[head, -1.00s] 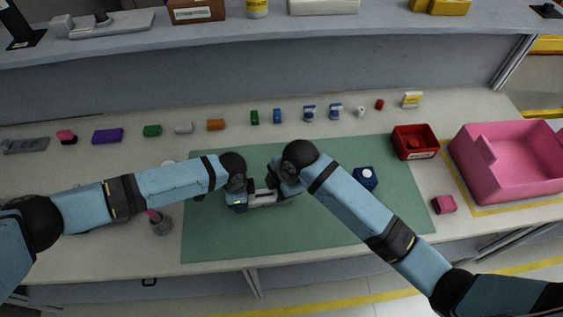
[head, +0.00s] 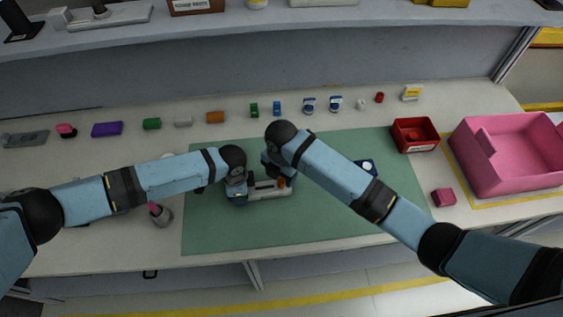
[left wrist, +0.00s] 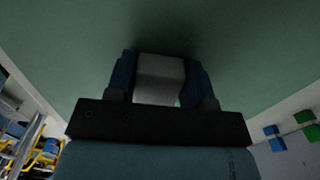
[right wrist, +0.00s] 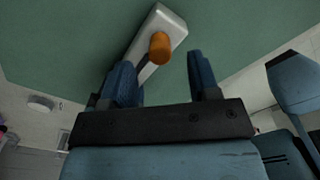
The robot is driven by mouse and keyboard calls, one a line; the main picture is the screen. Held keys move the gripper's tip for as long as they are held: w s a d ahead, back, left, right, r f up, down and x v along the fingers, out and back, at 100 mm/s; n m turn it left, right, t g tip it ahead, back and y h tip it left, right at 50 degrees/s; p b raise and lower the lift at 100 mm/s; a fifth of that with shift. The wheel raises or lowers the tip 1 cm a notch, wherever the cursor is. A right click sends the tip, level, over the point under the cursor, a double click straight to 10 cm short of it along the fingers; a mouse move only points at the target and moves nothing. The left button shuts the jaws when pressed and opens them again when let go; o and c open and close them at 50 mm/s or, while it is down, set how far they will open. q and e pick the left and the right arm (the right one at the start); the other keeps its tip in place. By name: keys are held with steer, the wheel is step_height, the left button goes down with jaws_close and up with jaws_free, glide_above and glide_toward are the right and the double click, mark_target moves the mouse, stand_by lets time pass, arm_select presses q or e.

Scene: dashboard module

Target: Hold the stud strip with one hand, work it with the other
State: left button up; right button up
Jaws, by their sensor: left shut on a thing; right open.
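The stud strip (head: 268,193) is a pale grey bar lying on the green mat (head: 330,215). My left gripper (head: 239,196) is shut on its left end; in the left wrist view the grey end (left wrist: 160,79) sits between both blue fingers (left wrist: 160,85). An orange stud (head: 281,182) stands near the strip's right end. My right gripper (head: 278,172) is open by the strip's right part. In the right wrist view the orange stud (right wrist: 160,47) shows just beyond the open fingers (right wrist: 160,72), with nothing clamped between them.
A dark blue block (head: 367,166) is partly hidden behind my right arm. A red bin (head: 415,135) and a pink crate (head: 510,150) stand to the right. Several small coloured parts line the back.

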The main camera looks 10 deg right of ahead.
mark_target(281, 179)
steer(key=shift+f, duration=1.8)
steer(key=c, duration=1)
steer(key=shift+r, duration=0.2)
steer(key=shift+r, duration=2.9)
arm_select(q)
steer(key=o, duration=1.3)
steer(key=shift+c, duration=0.2)
steer(key=shift+r, duration=0.1)
